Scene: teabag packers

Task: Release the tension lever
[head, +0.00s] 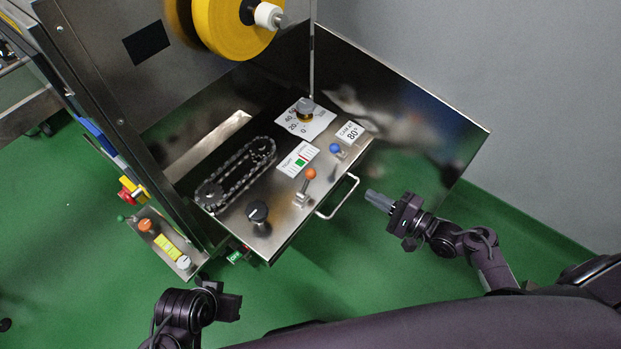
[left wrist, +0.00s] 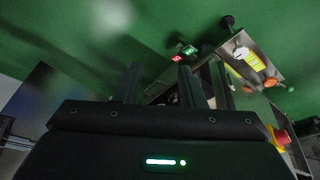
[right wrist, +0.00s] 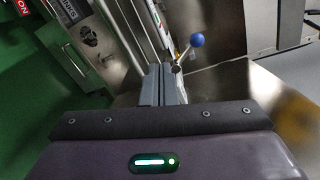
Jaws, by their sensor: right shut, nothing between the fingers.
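A lever with an orange knob (head: 310,173) stands upright on the steel control panel (head: 285,235), beside a small red and green gauge label (head: 298,160). A lever with a blue knob (head: 335,148) stands behind it, near the "80°" label; its blue ball also shows in the right wrist view (right wrist: 197,40). I cannot read which lever is the tension lever. My right gripper (head: 378,200) is shut and empty, just right of the panel and apart from both levers; its closed fingers show in the right wrist view (right wrist: 163,85). My left gripper (left wrist: 160,82) is open and empty, low in front of the panel.
A metal bar handle (head: 340,197) sticks out from the panel's right edge. A chain loop (head: 236,175), a black knob (head: 257,212) and a grey dial (head: 305,106) sit on the panel. A button box (head: 160,240) is at left. Green floor lies open in front.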

